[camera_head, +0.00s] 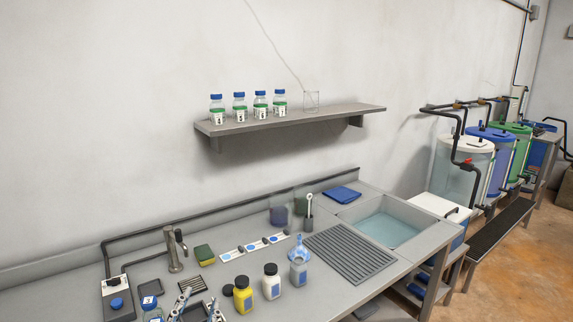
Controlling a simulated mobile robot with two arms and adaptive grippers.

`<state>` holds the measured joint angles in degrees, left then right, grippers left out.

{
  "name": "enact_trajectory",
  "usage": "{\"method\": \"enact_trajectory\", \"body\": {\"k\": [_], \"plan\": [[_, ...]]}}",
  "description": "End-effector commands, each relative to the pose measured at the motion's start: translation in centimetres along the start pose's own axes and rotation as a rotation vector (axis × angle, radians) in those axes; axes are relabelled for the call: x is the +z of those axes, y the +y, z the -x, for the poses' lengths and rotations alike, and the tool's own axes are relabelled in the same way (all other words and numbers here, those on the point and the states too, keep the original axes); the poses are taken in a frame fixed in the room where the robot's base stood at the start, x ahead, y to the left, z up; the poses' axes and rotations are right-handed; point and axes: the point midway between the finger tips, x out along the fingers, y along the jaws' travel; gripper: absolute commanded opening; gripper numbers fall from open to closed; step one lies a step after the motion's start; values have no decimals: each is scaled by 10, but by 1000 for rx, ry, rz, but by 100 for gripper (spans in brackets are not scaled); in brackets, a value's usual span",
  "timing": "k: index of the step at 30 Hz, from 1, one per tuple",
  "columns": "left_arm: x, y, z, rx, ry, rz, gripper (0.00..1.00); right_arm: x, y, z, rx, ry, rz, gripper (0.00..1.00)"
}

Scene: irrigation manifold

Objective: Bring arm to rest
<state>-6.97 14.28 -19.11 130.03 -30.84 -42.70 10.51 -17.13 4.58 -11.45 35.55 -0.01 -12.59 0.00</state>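My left gripper (196,309) shows only at the bottom edge, left of centre. Its two fingertips stand apart, with no held object visible between them; the rest of the arm is out of the picture. The tips are over the front part of the grey bench (330,287). My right gripper is not in view.
A white bottle (271,282) and a wash bottle (298,268) stand farther right, before a ribbed drainboard (350,252) and water-filled sink (388,229). A tap (172,250) rises behind. Tanks (463,168) stand far right.

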Motion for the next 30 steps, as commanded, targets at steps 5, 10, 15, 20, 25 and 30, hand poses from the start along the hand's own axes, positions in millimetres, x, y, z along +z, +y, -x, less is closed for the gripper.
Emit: {"method": "enact_trajectory", "body": {"k": [5,10,15,20,25,30], "plan": [[117,24,58,87,-409,126,36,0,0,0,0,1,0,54],[186,50,126,189,-701,196,36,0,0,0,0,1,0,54],[223,72,189,286,-912,238,36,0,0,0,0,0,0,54],[242,88,245,376,-1075,265,36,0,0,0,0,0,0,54],[284,113,246,405,-1127,266,36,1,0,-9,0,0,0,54],[336,141,234,412,-1145,262,36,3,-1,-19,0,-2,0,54]]}}
